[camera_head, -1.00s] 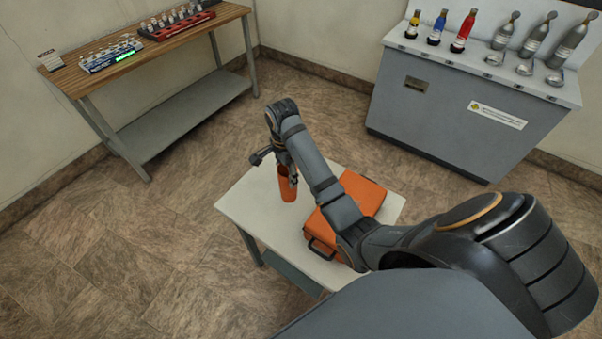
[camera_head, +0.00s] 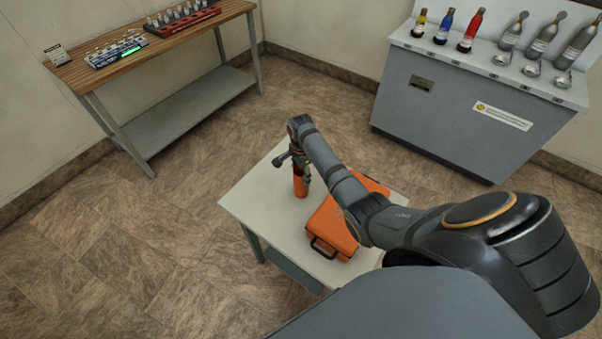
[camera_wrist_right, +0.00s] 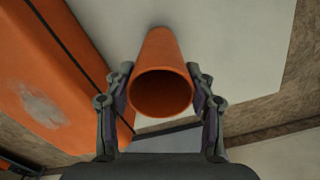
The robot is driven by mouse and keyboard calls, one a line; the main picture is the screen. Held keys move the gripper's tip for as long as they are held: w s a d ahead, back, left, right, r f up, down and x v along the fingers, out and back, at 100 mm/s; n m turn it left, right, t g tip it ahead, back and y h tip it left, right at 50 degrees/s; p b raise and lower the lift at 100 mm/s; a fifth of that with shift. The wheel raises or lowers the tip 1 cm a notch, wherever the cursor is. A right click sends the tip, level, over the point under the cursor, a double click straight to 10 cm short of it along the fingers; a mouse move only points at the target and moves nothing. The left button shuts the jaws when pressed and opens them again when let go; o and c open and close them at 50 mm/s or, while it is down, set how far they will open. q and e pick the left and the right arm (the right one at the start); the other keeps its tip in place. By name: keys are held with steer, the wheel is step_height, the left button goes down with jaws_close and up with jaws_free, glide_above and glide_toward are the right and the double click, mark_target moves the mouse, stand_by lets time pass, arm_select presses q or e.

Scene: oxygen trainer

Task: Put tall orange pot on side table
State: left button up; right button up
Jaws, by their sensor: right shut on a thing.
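The tall orange pot (camera_head: 300,184) is a narrow orange cylinder with an open top. My right gripper (camera_head: 298,168) is shut on it near its upper end. In the right wrist view the pot (camera_wrist_right: 162,85) sits between the two fingers (camera_wrist_right: 161,100), its dark open mouth facing the camera. The pot is upright over the white side table (camera_head: 262,191), near its far left part. I cannot tell for sure whether its base touches the tabletop. My left gripper is not in view.
An orange case (camera_head: 333,228) with a dark handle lies on the side table, right of the pot. A wooden bench (camera_head: 85,68) with racks stands back left. A grey cabinet (camera_head: 450,110) with bottles and cylinders stands back right. The table's left front part is clear.

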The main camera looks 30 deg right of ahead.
steer(key=shift+f, duration=0.15)
steer(key=o, duration=1.4)
step_height(320, 180, up, 12)
steer(key=shift+r+b, duration=0.2)
steer(key=shift+b, duration=0.35)
